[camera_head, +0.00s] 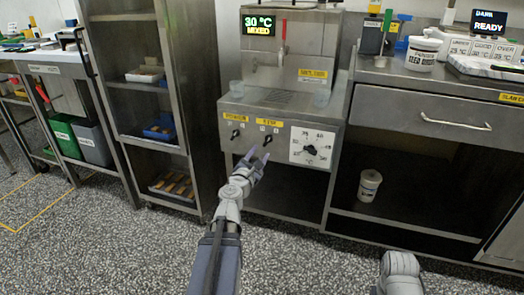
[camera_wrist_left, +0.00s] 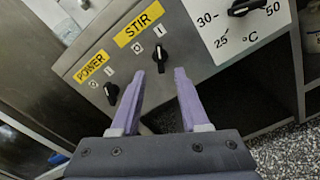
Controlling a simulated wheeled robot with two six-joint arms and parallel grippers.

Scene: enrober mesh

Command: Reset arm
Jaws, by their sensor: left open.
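My left gripper (camera_head: 259,158) is open and empty in front of the steel machine's control panel (camera_head: 230,150). In the left wrist view its two purple fingers (camera_wrist_left: 160,95) point at the panel, with the STIR switch (camera_wrist_left: 160,56) just beyond and between the tips. The POWER switch (camera_wrist_left: 111,92) is to the left of it, near the left finger. The temperature dial (camera_head: 311,150) is to the right on a white plate. I cannot tell whether a fingertip touches the panel. Of my right arm only a grey link (camera_head: 399,270) shows at the bottom right; its gripper is out of view.
The machine's display (camera_head: 262,24) reads 30 °C. A steel shelf unit (camera_head: 145,85) stands close on the left and a steel counter (camera_head: 440,85) on the right, with a white tub (camera_head: 369,185) on its lower shelf. The speckled floor (camera_head: 100,240) in front is clear.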

